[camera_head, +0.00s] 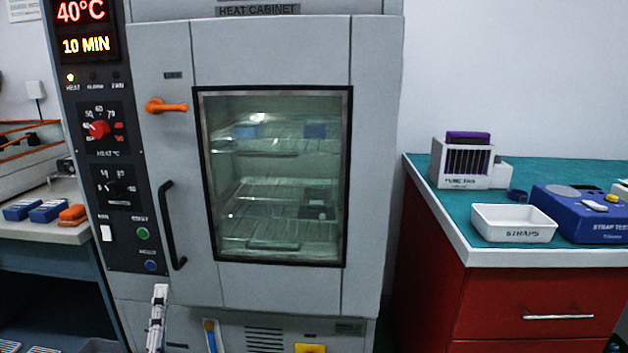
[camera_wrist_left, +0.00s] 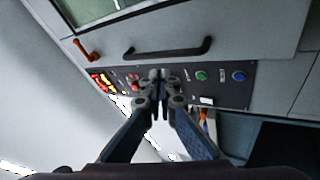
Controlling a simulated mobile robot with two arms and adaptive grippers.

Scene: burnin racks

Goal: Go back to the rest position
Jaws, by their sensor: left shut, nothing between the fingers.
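My left gripper (camera_head: 160,290) shows at the lower left of the head view, in front of the lower part of the heat cabinet (camera_head: 370,150). In the left wrist view the left gripper (camera_wrist_left: 158,76) is shut and empty, its fingertips together in front of the cabinet's dark control panel (camera_wrist_left: 225,86). I cannot tell whether it touches the panel. The cabinet door is closed, with its orange latch (camera_head: 166,106) and black handle (camera_head: 172,225) on the left. My right gripper is not in view.
A red drawer unit with a teal top (camera_head: 425,175) stands at the right, holding a straps tray (camera_head: 513,236), a fume fan (camera_head: 462,168) and a blue strap tester (camera_head: 585,215). A bench (camera_head: 60,232) with blue and orange items stands at the left.

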